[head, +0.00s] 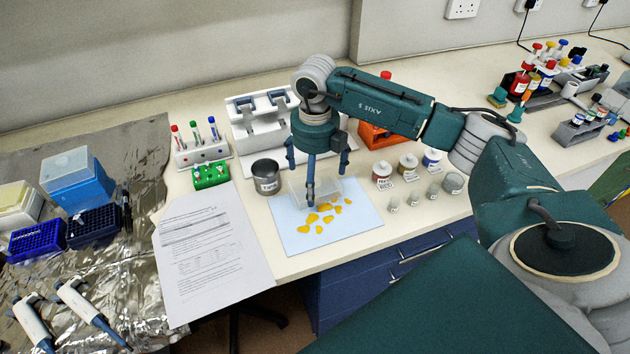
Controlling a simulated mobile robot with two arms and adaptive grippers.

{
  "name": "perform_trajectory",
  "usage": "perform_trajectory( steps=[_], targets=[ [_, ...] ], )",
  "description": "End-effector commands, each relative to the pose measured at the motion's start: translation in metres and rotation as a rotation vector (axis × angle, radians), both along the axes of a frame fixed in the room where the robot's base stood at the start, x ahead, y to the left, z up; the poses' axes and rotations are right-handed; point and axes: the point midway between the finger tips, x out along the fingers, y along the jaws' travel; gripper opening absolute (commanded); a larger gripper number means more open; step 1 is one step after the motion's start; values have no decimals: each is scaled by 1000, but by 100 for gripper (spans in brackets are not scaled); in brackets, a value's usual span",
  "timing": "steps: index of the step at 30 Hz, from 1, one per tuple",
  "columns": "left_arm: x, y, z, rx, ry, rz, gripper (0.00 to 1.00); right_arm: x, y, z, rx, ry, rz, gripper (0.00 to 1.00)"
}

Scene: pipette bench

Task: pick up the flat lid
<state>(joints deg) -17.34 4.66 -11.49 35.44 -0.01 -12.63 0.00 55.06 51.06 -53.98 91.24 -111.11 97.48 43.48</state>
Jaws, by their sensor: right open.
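My right gripper (314,178) hangs fingers down over the pale blue mat (360,222). Its fingers are spread open. A clear, see-through piece (328,190), which may be the flat lid, lies at the back of the mat just under and around the fingertips. The fingers partly hide it, and I cannot tell whether they touch it. Several yellow-orange pieces (312,218) lie on the mat in front of it. My left gripper is not in view.
A grey metal tin (266,176) stands left of the mat, with a green rack (210,175) beyond it. Several small jars (382,175) stand to the right. A white holder (250,118) and an orange box (375,135) are behind. Printed paper (210,250) lies at left.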

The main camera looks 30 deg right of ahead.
Motion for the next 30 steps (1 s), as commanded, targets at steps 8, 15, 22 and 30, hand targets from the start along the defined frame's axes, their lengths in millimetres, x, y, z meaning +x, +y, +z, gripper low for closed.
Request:
perform_trajectory(
  steps=[8,15,22,30],
  targets=[
    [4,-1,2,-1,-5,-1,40,0,0,-8,0,-1,1,100],
    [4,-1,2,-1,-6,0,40,0,0,-8,1,-1,1,60],
    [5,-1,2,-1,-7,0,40,0,0,-8,0,-1,1,59],
    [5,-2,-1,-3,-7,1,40,1,0,0,1,-3,1,59]
  ],
)
